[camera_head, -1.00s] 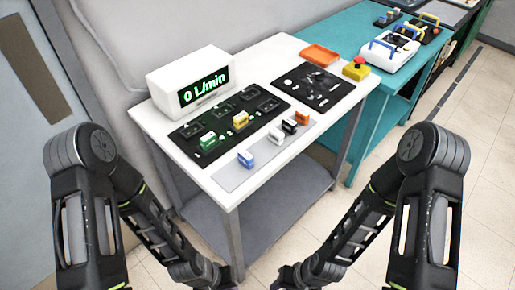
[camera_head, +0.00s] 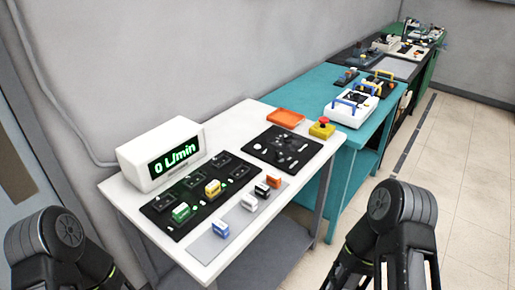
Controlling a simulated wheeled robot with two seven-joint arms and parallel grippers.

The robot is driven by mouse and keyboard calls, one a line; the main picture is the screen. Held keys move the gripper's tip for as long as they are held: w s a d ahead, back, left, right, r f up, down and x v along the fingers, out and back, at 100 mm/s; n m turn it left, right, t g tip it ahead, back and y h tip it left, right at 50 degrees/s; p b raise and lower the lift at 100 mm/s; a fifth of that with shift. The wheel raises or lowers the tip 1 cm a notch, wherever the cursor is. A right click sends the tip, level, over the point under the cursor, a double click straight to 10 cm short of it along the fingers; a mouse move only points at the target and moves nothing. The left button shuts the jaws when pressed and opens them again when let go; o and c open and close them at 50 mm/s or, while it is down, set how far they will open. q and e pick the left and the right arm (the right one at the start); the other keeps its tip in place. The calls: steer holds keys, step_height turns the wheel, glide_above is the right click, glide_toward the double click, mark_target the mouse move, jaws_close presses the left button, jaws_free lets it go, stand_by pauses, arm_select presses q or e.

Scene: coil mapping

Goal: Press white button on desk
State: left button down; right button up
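The white desk (camera_head: 118,190) stands in front of me and to the left. A black panel (camera_head: 262,156) with small white and dark parts lies on its far right part. A small round white spot (camera_head: 257,146) at that panel's left side looks like a button, but it is too small to be sure. A yellow box with a red button (camera_head: 322,127) sits at the desk's right end. My two arms show at the bottom left and bottom right, apart from the desk. Both grippers are below the picture.
A white display box (camera_head: 150,160) reads "0 L/min". A black board (camera_head: 166,222) holds green and yellow blocks. A grey strip (camera_head: 205,247) holds several coloured blocks. An orange tray (camera_head: 286,118) lies behind. A teal table (camera_head: 306,88) adjoins; the floor (camera_head: 470,190) at right is clear.

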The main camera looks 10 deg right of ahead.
jaws_close()
stand_by(1.5)
